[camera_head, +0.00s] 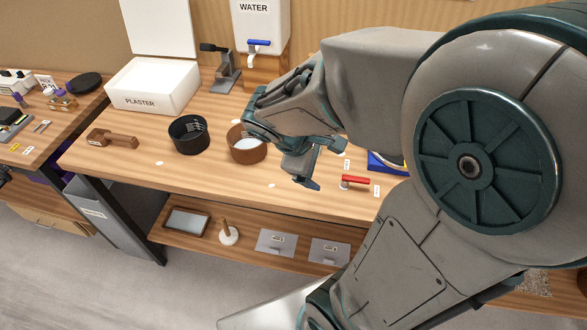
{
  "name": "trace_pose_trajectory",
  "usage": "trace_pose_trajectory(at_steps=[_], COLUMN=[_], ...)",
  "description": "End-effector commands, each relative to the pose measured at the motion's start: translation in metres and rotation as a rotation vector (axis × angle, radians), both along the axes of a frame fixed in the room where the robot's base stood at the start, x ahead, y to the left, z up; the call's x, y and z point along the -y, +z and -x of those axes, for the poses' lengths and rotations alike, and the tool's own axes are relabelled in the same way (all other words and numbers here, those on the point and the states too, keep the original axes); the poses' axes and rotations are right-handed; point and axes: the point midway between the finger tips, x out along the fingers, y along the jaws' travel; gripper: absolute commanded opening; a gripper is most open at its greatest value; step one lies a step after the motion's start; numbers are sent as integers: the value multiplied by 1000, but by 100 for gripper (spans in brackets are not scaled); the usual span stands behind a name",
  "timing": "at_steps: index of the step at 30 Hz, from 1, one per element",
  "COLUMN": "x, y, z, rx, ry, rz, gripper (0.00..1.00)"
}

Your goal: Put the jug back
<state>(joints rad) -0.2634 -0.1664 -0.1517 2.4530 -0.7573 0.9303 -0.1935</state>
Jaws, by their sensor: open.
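I cannot pick out a jug for certain. A round brown vessel (247,150) with something white inside stands on the wooden bench; no handle shows, and my arm covers part of its upper right. My gripper (318,165) is open, with nothing visible between its fingers. It hangs over the bench just right of the brown vessel and left of a red-handled tool (355,179). A dark round pot (187,136) stands left of the brown vessel.
A white plaster bin (150,98) with its lid up, a grey stand (228,72) and a water tank (262,22) with a blue tap line the back. A brown wooden tool (112,138) lies at left. A lower shelf (255,248) holds a tray. The bench's front left is mostly clear.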

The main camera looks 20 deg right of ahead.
Motion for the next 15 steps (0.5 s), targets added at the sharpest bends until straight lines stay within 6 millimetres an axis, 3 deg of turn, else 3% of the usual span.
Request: trace_pose_trajectory(at_steps=[6, 15], x=[-37, -78], y=[28, 56], z=[40, 58], rx=[238, 401], ry=[-385, -648], rz=[-374, -673], gripper=[92, 92])
